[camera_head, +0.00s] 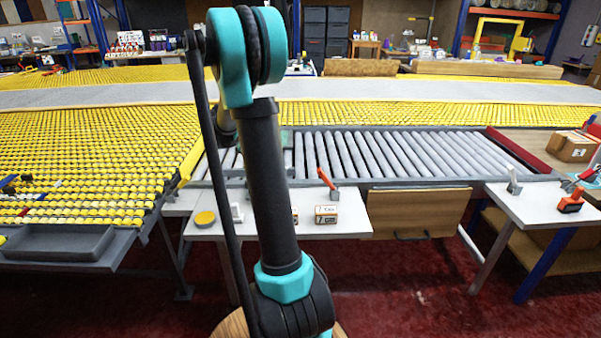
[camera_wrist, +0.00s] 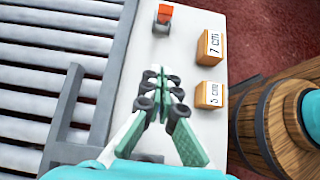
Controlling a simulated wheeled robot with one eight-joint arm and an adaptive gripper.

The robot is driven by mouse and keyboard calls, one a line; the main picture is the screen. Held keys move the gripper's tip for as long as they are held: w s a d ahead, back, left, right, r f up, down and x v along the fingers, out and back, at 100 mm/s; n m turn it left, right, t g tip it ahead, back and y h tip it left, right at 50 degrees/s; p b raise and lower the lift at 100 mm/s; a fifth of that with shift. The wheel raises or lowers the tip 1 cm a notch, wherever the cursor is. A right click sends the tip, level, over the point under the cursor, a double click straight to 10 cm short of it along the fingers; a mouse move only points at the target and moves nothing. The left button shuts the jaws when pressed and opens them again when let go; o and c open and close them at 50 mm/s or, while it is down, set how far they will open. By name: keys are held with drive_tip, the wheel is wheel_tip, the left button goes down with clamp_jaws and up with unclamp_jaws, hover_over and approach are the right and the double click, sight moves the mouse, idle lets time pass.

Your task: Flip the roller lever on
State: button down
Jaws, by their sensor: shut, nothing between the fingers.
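In the head view the handle leans up and to the left. In the wrist view the lever (camera_wrist: 165,14) is at the top, beyond my fingertips and apart from them. My gripper (camera_wrist: 158,74) is shut and empty, above the white table and pointing roughly toward the lever. In the head view my arm hides the gripper.
Two small labelled boxes, 7 cm (camera_wrist: 209,47) and 5 cm (camera_wrist: 209,95), stand on the table right of my fingers. Grey rollers (camera_wrist: 40,60) lie to the left. A wooden barrel (camera_wrist: 270,125) is at right. More levers stand on the right table (camera_head: 530,212).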

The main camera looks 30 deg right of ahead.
sight(327, 181)
drive_tip(key=shift+w+r, duration=0.15)
drive_tip(key=shift+w, duration=0.3)
drive_tip(key=x, duration=0.9)
drive_tip(key=shift+s+d, duration=0.2)
drive_tip(key=shift+s, duration=0.05)
drive_tip(key=shift+s+d+r, duration=0.25)
drive_tip(key=shift+s+d, duration=0.1)
drive_tip(key=shift+d, duration=0.25)
drive_tip(key=shift+s+d+r, duration=0.3)
drive_tip(key=shift+s+d, duration=0.1)
drive_tip(key=shift+d, duration=0.2)
drive_tip(key=shift+s+d+r, duration=0.2)
drive_tip(key=shift+d+r, duration=0.15)
drive_tip(key=shift+d, duration=0.05)
